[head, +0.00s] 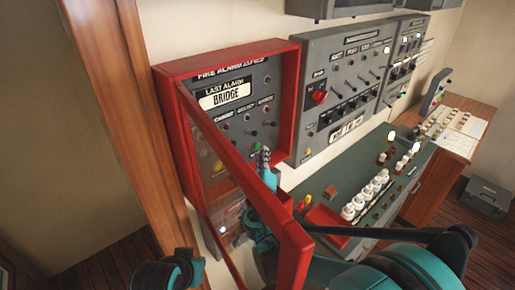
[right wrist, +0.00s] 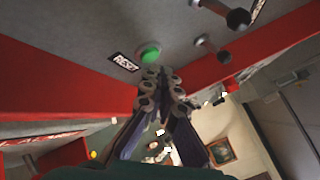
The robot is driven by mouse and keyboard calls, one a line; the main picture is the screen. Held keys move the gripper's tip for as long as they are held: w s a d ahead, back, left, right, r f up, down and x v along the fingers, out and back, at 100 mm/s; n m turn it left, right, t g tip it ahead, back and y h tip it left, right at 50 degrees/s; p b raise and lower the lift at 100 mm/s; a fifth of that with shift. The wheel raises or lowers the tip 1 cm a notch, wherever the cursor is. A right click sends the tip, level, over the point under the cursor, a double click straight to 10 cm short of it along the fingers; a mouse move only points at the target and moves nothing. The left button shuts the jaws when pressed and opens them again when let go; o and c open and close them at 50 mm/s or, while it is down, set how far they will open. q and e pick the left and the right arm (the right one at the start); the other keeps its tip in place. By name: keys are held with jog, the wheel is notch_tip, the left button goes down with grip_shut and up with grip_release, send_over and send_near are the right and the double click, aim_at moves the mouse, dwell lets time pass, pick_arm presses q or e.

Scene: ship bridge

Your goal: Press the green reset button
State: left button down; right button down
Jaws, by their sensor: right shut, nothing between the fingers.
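The green reset button (head: 257,147) is on the grey panel of the red-framed fire alarm box, low and to the right. In the right wrist view the button (right wrist: 150,53) is round and bright green, beside a black RESET label (right wrist: 124,62). My right gripper (head: 264,156) is shut and empty, its tips inside the box's opening at the button. In the right wrist view the closed fingertips (right wrist: 157,74) lie just below the button in the picture; I cannot tell whether they touch it.
The box's red-framed glass door (head: 293,250) stands open towards me, beside my right arm. A grey panel with a red knob (head: 319,97) hangs to the right. Below it is a console with several white levers (head: 367,197). A wooden post (head: 125,100) stands left.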

jog(key=shift+s+d, duration=0.1)
jog(key=shift+d, duration=0.05)
jog(key=shift+s+d, duration=1.75)
jog(key=shift+s, duration=0.05)
jog(key=s+d+f+m+g+h+b, duration=0.25)
jog(key=s+d+f+m+b, duration=0.3)
jog(key=d+f+m, duration=0.55)
jog(key=s+d+f+m+g+h+b, duration=0.2)
jog(key=s+d+f+m+g+b, duration=0.45)
jog(key=m, duration=0.85)
jog(key=s+f+m+g+y+b, duration=0.2)
jog(key=s+f+m+y+b, duration=0.3)
jog(key=s+f+m, duration=0.7)
jog(key=s+m+b, duration=0.1)
jog(key=s+m, duration=0.1)
jog(key=m, duration=0.5)
jog(key=shift+s+a+f+m+g, duration=0.25)
jog(key=shift+s+a+m+g, duration=0.05)
jog(key=shift+g, duration=0.1)
